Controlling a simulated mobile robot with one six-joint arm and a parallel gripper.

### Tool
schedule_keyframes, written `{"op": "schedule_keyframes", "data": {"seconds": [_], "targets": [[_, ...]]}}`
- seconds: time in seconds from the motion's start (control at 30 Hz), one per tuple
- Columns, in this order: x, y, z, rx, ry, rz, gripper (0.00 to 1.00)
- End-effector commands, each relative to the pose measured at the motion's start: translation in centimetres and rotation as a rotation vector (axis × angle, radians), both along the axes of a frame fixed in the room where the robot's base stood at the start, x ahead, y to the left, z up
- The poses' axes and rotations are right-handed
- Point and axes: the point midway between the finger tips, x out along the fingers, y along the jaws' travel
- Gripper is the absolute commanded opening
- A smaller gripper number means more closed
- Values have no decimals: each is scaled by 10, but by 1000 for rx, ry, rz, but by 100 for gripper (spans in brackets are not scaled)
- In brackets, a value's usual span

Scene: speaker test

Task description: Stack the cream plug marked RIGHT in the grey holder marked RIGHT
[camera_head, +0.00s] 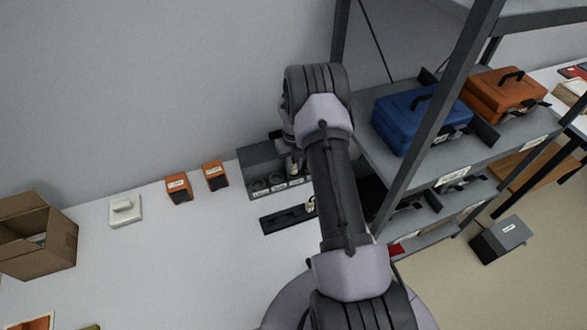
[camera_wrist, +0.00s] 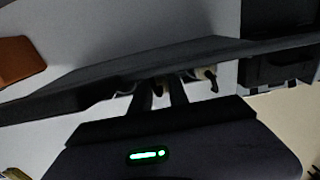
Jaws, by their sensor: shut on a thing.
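The grey holder (camera_head: 262,157) stands at the back of the white table in the head view, with a row of round openings and small white labels too small to read. My gripper (camera_head: 291,156) is over its right part, largely hidden by my own arm. It is shut on a cream plug (camera_head: 294,168), of which only a small piece shows. I cannot tell whether the plug is inside an opening or above it. In the wrist view my gripper's fingers (camera_wrist: 160,95) are dark and partly covered, and the plug's marking is hidden.
A black tray (camera_head: 282,221) with another cream plug (camera_head: 310,204) lies in front of the holder. Two orange boxes (camera_head: 178,188) (camera_head: 216,175), a white block (camera_head: 125,209) and a cardboard box (camera_head: 40,240) stand left. A shelf rack (camera_head: 440,110) with cases rises close right.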

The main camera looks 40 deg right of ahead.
Motion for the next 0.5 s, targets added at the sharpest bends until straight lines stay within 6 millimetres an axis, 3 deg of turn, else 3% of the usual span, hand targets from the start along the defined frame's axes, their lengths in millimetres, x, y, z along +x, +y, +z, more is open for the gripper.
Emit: {"op": "schedule_keyframes", "data": {"seconds": [0.07,0.5], "targets": [[0,0,-10,0,-1,1,0],[0,0,-15,0,-1,2,0]]}}
